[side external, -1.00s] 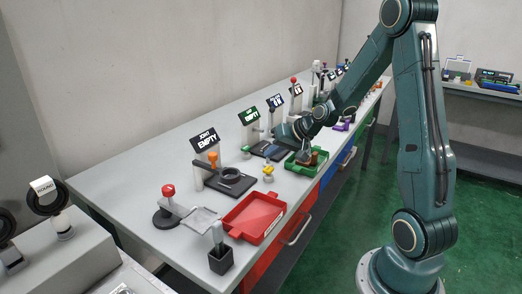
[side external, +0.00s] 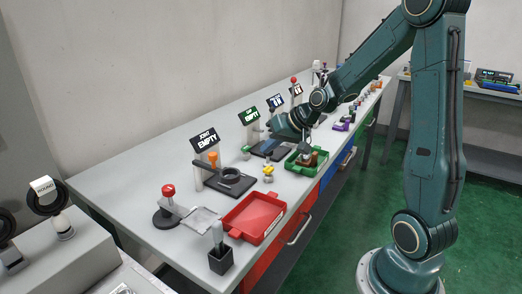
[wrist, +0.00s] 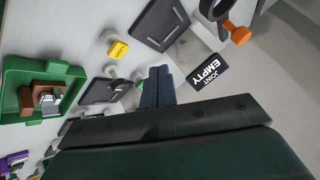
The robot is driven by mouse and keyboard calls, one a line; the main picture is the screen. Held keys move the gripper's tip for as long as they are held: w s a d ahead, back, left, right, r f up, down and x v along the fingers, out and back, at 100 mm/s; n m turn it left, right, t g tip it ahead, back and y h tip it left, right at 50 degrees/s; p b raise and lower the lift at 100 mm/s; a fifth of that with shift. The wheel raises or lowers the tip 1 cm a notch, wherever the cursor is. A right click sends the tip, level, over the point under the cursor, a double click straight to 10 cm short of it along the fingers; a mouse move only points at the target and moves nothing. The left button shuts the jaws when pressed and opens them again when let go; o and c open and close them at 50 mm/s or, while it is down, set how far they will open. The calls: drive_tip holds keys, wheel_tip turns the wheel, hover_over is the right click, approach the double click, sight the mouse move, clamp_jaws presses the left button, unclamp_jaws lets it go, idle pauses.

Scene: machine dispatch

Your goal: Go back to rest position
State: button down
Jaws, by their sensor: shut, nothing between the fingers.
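My gripper (wrist: 157,76) shows in the wrist view as two dark blue fingers pressed together, with nothing between them. In the side view my wrist is raised above the table, beside and behind the green tray, and the fingertips are hard to make out. The green tray (wrist: 22,70) holds a brown block (wrist: 32,94) and a small metallic piece (wrist: 47,98). The tray also shows in the side view (side external: 291,166). My gripper is apart from the tray.
A red tray (side external: 254,218) lies at the table's near end. A black fixture (side external: 240,187) stands by the EMPTY sign (side external: 206,140), with a yellow knob (side external: 268,171) nearby. More signs and fixtures line the table's back. Green floor lies open at right.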

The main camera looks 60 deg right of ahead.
drive_tip(key=s+a+r+n+g, duration=0.2)
drive_tip(key=s+a+r+n, duration=0.2)
drive_tip(key=s+a+r, duration=0.45)
drive_tip(key=s+a+n, duration=0.1)
drive_tip(key=s+a, duration=0.2)
drive_tip(key=s, duration=0.3)
drive_tip(key=s+a+r+n+h, duration=0.1)
drive_tip(key=s+a, duration=0.2)
drive_tip(key=s, duration=0.4)
drive_tip(key=shift+s+g, duration=0.3)
drive_tip(key=shift+g, duration=0.1)
